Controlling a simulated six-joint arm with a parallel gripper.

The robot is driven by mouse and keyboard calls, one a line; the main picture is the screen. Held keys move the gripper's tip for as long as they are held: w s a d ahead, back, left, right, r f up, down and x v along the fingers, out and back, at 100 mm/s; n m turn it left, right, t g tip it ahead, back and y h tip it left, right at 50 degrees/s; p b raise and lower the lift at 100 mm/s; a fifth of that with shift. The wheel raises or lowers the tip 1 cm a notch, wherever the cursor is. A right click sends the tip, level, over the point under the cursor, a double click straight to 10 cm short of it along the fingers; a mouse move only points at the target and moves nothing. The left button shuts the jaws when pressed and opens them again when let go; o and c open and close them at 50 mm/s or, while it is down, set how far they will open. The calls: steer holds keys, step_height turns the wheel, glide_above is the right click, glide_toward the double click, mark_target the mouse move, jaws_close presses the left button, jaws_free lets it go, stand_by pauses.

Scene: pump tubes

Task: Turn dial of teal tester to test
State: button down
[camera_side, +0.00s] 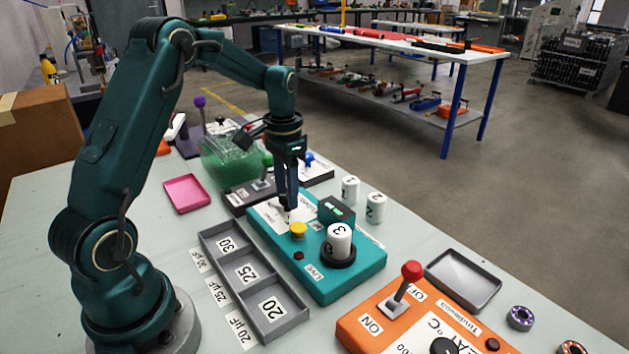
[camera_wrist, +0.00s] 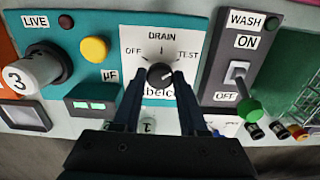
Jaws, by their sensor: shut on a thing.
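The teal tester (camera_side: 345,283) lies on the table, and it also shows in the wrist view (camera_wrist: 125,22). Its black dial (camera_wrist: 160,74) sits on a white plate marked OFF, DRAIN and TEST, left to right. A small light mark shows on the dial's right part, but I cannot tell its exact setting. My gripper (camera_wrist: 158,82) is shut on the dial, one finger on each side. In the side view my gripper (camera_side: 287,203) points down onto the tester's plate and hides the dial. A white cylinder marked 3 (camera_side: 340,238) stands in the tester's round black holder.
The tester has a yellow button (camera_side: 298,230) and a small green display (camera_wrist: 88,104). A dark grey WASH switch box (camera_wrist: 222,70) stands close beside it. A grey compartment tray (camera_side: 215,241), an orange switch box (camera_side: 370,318) and white cylinders (camera_side: 350,189) stand around.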

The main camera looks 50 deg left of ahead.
steer(key=shift+m, duration=0.6)
steer(key=shift+c, duration=2.2)
jaws_free()
steer(key=shift+r, duration=2.65)
